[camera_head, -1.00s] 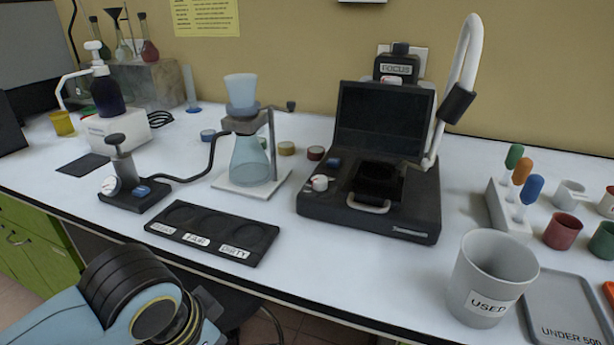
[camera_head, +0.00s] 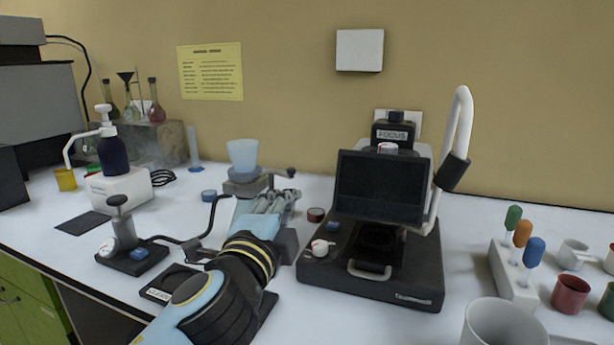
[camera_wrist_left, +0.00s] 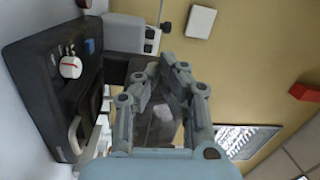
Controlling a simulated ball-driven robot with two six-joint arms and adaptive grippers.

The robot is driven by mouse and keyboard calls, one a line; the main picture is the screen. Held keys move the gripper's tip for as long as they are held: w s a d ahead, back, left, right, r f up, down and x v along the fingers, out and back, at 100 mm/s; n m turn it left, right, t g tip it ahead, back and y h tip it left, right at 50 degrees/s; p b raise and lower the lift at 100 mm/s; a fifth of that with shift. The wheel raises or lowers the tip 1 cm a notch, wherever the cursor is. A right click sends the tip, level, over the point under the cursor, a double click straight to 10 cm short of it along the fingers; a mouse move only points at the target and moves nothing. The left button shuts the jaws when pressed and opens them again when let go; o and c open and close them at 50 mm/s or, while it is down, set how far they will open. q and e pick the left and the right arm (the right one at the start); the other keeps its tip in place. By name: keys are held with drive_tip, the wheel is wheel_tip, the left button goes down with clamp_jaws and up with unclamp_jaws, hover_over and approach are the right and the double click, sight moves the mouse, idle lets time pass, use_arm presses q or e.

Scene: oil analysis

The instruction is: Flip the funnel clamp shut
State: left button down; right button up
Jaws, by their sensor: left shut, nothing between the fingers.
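The pale blue funnel (camera_head: 243,156) stands upright in the grey funnel clamp (camera_head: 240,187) on its stand, left of the dark instrument in the head view. A knob on a short arm (camera_head: 289,172) sticks out to the clamp's right. Whether the clamp is open or shut is too small to tell. My left gripper (camera_head: 277,197) is shut and empty, just in front of and below the clamp; contact cannot be told. It hides the flask and most of the stand. In the left wrist view its fingers (camera_wrist_left: 165,72) come together; I cannot make out the funnel there. My right gripper is not in view.
The dark instrument (camera_head: 382,187) with its white curved tube stands close on the right.

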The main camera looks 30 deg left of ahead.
use_arm(q)
drive_tip(key=shift+w+d+r+m+h, duration=0.2)
drive_tip(key=shift+d+m+h, duration=0.1)
drive_tip(key=shift+m, duration=0.2)
drive_tip(key=p+x, duration=0.2)
drive_tip(key=x, duration=0.8)
drive_tip(key=shift+r, duration=0.15)
drive_tip(key=shift+s+t, duration=0.1)
drive_tip(key=shift+t, duration=0.2)
drive_tip(key=shift+s+m+h+p, duration=0.3)
drive_tip(key=shift+m+h, duration=0.2)
drive_tip(key=shift+h, duration=0.3)
drive_tip(key=shift+a, duration=0.1)
